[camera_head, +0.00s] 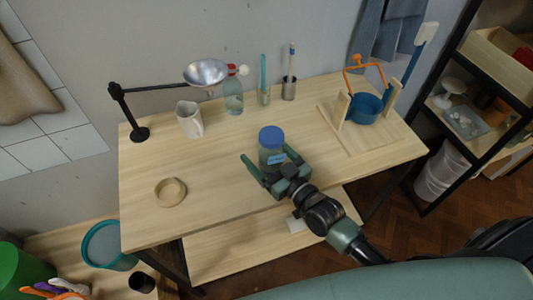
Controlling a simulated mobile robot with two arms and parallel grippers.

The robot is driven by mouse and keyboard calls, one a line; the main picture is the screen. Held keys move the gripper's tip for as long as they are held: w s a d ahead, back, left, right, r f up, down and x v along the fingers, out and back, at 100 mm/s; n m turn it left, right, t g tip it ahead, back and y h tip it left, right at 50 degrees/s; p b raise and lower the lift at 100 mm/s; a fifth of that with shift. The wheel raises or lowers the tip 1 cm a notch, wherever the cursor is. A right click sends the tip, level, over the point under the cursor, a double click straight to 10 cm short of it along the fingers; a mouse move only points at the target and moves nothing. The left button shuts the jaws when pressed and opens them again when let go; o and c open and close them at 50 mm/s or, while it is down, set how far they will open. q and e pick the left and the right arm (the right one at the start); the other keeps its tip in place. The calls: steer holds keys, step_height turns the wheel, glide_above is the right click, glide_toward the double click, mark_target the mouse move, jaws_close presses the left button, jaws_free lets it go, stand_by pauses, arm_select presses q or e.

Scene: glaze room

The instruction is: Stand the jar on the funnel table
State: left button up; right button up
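The jar (271,152) is clear with a blue lid and a blue label. It is upright over the front middle of the wooden table (220,215); I cannot tell if its base touches the top. A metal funnel (206,72) hangs from a black stand at the table's back left. My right gripper (265,151) comes in from the lower right with its green fingers spread. The right finger is close beside the jar, and the left finger looks apart from it. The gripper's body partly hides the jar's lower part. My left gripper is not in view.
A wooden ring (170,192) lies front left. A white pitcher (189,119), a bottle (233,96) and two tool holders stand along the back. A blue pot (365,108) sits in a wooden frame at right. The table's left front is mostly clear. A shelf (465,115) stands right.

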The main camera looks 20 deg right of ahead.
steer(key=shift+s+r, duration=0.1)
steer(key=b+v, duration=0.1)
steer(key=v, duration=0.9)
steer(key=shift+s+d+b, duration=0.1)
steer(key=shift+s+b, duration=0.15)
steer(key=shift+b, duration=0.15)
steer(key=shift+s+d+r, duration=0.1)
steer(key=shift+s+d, duration=0.15)
steer(key=shift+s, duration=0.35)
